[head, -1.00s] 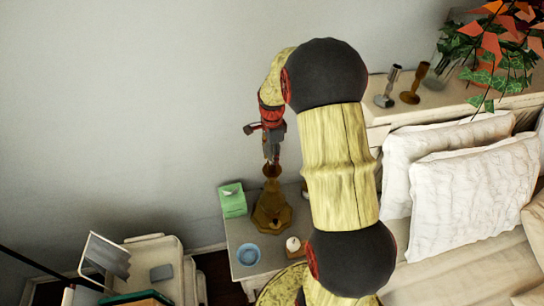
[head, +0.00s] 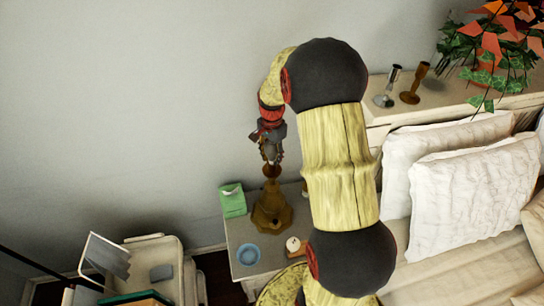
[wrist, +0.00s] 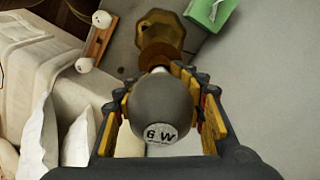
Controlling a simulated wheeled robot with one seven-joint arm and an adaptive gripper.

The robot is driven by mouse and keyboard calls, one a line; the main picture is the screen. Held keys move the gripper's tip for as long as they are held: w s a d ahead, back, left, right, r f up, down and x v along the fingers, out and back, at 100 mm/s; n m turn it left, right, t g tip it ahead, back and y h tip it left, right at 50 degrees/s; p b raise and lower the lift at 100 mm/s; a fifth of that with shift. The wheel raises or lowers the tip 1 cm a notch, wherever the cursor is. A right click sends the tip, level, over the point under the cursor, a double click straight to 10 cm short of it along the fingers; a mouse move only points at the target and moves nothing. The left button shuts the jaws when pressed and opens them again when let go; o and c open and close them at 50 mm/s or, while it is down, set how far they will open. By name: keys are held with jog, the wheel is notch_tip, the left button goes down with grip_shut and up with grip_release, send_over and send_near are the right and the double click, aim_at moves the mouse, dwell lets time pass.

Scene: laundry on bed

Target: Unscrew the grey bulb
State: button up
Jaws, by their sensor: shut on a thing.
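The grey bulb (wrist: 160,108), with a white label reading "6 W" or "G W", is between the fingers of my gripper (wrist: 162,84) in the wrist view. The gripper is shut on it, with a finger on each side. Just beyond the bulb is the bronze lamp (wrist: 168,30) with its octagonal base. In the head view my gripper (head: 271,152) points down right above the lamp (head: 271,212), which stands upright on the nightstand (head: 233,234). The bulb cannot be made out clearly there. Whether its thread is still in the socket cannot be seen.
A green box (head: 232,200) and a blue bowl (head: 248,254) stand near the lamp. A wooden holder (wrist: 97,43) with white bulbs lies on the nightstand. Pillows (head: 474,190) and the bed are to the right. A wall is close behind the lamp.

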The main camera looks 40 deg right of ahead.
jog(key=shift+n, duration=0.6)
jog(key=shift+n, duration=1.8)
jog(key=o, duration=1.3)
jog(key=shift+r, duration=0.1)
notch_tip(320, 180, up, 12)
jog(key=shift+f, duration=0.1)
